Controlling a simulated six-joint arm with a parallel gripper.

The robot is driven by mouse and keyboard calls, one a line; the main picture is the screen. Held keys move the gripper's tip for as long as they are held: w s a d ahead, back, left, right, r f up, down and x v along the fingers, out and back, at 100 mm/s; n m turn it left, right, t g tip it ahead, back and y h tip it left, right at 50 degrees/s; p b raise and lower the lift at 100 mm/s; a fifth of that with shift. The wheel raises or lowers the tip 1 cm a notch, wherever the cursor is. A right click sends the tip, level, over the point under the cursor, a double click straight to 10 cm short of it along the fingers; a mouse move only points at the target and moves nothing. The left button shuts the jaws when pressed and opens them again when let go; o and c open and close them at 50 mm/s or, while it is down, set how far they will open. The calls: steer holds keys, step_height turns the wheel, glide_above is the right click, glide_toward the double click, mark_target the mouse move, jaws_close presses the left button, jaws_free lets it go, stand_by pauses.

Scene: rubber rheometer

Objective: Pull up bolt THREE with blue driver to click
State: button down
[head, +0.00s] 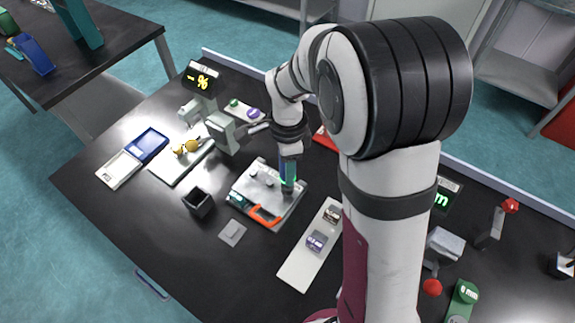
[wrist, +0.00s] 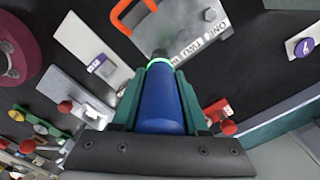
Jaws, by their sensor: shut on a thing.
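My gripper (head: 289,160) is shut on the blue driver (wrist: 161,105), with teal fingers on both sides of its handle. The driver points down over the silver bolt plate (head: 258,178), at its right side. A green glow shows at the driver's lower end in both views. In the wrist view the plate (wrist: 205,42) bears the labels ONE and TWO; a third label is mostly hidden behind the driver. Bolt heads stand on the plate, but bolt THREE is hidden under the driver tip. I cannot tell whether the tip is seated on it.
An orange handle (head: 264,216) is at the plate's front edge. A black open box (head: 198,203) and a small grey square (head: 232,233) lie to the left. A white strip with blocks (head: 296,265) lies in front right. A percent display (head: 202,77) stands behind left.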

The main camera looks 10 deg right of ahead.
steer(key=shift+f, duration=1)
stand_by(2.8)
steer(key=shift+r, duration=2.55)
